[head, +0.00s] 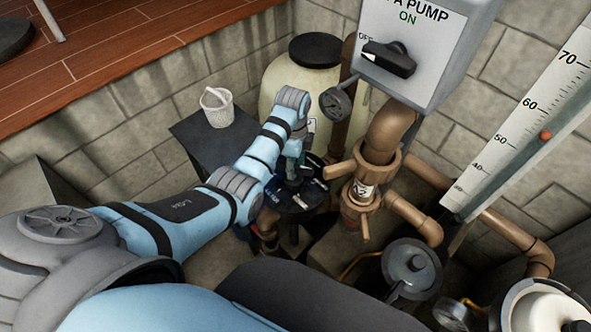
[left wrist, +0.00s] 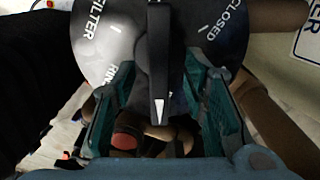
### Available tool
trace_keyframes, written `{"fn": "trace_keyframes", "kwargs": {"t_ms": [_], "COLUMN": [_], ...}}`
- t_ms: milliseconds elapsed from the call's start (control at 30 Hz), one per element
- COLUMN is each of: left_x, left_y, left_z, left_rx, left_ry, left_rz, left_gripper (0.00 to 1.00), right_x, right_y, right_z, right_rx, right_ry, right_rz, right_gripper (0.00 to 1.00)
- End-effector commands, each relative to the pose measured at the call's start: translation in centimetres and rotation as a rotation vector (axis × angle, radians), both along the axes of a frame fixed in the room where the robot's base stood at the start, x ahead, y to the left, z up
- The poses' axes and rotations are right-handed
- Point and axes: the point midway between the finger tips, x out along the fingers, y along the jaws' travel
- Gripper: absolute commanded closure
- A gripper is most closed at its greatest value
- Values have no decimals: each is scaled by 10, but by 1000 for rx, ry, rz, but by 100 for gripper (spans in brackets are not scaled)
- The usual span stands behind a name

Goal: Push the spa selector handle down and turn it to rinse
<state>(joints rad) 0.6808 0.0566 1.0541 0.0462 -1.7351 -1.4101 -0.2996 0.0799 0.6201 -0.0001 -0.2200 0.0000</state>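The spa selector is a round black dial (head: 304,198) with white labels, in the middle of the head view. In the left wrist view the dial plate (left wrist: 108,45) shows FILTER at left, part of RIN below it and CLOSED at upper right. The black selector handle (left wrist: 159,75) runs upright in that view, its white pointer end toward the bottom. My left gripper (head: 291,163) is at the dial from above. Its green fingers (left wrist: 160,112) stand on either side of the handle, with visible gaps. The handle is mostly hidden in the head view. My right gripper is not seen.
A grey SPA PUMP box (head: 425,45) with a black knob hangs above right. Brown pipes with a valve (head: 361,190) stand close right of the dial. A tan tank (head: 285,90) is behind. A dark stand with a white basket (head: 217,107) is at left.

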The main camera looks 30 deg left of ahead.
Motion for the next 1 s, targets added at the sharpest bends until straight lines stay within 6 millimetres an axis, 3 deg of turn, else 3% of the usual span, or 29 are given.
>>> {"fn": "trace_keyframes", "kwargs": {"t_ms": [267,633,1000], "left_x": [1,1,-3], "left_y": [0,0,0], "left_z": [4,68,65], "left_rx": [1,1,1], "left_ry": [-2,-2,13], "left_rz": [0,0,-32], "left_gripper": [60,60,60], "right_x": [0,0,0], "right_y": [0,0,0], "right_z": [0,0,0], "right_rx": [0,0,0], "right_ry": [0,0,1], "right_rz": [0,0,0], "right_gripper": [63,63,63]}}
